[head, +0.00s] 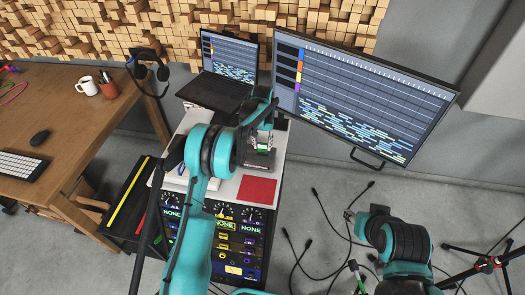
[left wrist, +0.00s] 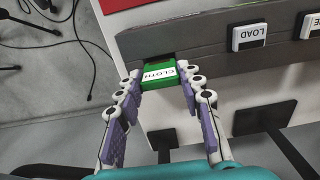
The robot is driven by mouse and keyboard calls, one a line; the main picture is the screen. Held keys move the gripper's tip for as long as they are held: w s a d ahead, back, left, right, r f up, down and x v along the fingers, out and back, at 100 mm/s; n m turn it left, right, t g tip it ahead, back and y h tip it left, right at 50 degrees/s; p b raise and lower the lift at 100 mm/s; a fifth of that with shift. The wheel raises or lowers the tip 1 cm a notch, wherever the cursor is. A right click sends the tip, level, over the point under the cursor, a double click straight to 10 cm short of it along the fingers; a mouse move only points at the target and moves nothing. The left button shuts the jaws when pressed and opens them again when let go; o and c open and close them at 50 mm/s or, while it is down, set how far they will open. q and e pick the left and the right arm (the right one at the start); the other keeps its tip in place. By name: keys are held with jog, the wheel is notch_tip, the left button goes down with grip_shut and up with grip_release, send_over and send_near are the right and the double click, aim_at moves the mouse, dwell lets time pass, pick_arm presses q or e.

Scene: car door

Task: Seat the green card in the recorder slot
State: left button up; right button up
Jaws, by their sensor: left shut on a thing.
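The green card (left wrist: 158,77), with a white label reading CLOTH, is held between the fingertips of my left gripper (left wrist: 163,82). Its far edge meets a dark slot in the side of the grey recorder (left wrist: 205,45); how deep it sits inside I cannot tell. In the head view my left gripper (head: 262,140) is over the recorder (head: 258,162) on the white top, and my arm partly hides it. My right arm is at the lower right of the head view, away from the recorder; its fingers are too unclear to read.
A LOAD button (left wrist: 249,36) is on the recorder, right of the slot. A red sheet (head: 257,190) lies on the white top. A laptop (head: 227,75) and large monitor (head: 360,95) stand behind. Cables (head: 318,240) lie on the floor at right. A wooden desk (head: 75,110) is at left.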

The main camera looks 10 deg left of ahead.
aim_at(263, 153)
pick_arm(q)
notch_tip(263, 153, down, 4)
jog(key=shift+r+b, duration=0.1)
jog(key=shift+b, duration=0.5)
jog(key=shift+r, duration=0.1)
jog(key=o, duration=0.9)
jog(key=shift+f, duration=0.2)
jog(key=shift+o, duration=0.2)
